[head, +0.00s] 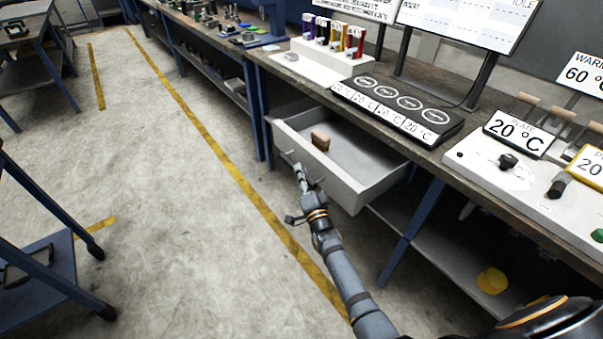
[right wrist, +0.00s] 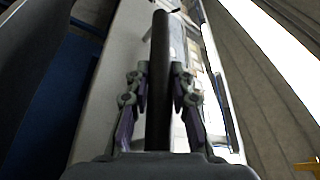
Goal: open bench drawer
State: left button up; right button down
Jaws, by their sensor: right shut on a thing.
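The bench drawer (head: 352,190) is a light grey open-topped box under the bench top. It stands pulled out, with its inside showing. A small brown block (head: 320,141) is inside near the far left end. My right gripper (head: 299,178) is at the outer front face of the drawer. In the right wrist view my right gripper (right wrist: 160,78) has a finger on each side of a dark bar, the drawer handle (right wrist: 159,115), and is shut on it. My left gripper is not in view.
The bench top (head: 300,85) holds a white rack (head: 318,62) with coloured pieces, a dark four-plate heater (head: 400,108) and a control panel. A blue bench leg (head: 412,232) stands right of the drawer. The floor (head: 150,200) to the left is clear.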

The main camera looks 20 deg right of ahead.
jog(key=shift+a, duration=0.15)
jog(key=shift+f, duration=0.1)
jog(key=c, duration=1.6)
grip_release()
jog(key=shift+c, duration=0.2)
jog(key=o, duration=0.5)
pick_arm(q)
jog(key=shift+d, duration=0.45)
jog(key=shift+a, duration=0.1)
pick_arm(e)
jog(key=shift+s, duration=0.2)
jog(key=v, duration=1.1)
jog(key=shift+s, duration=0.3)
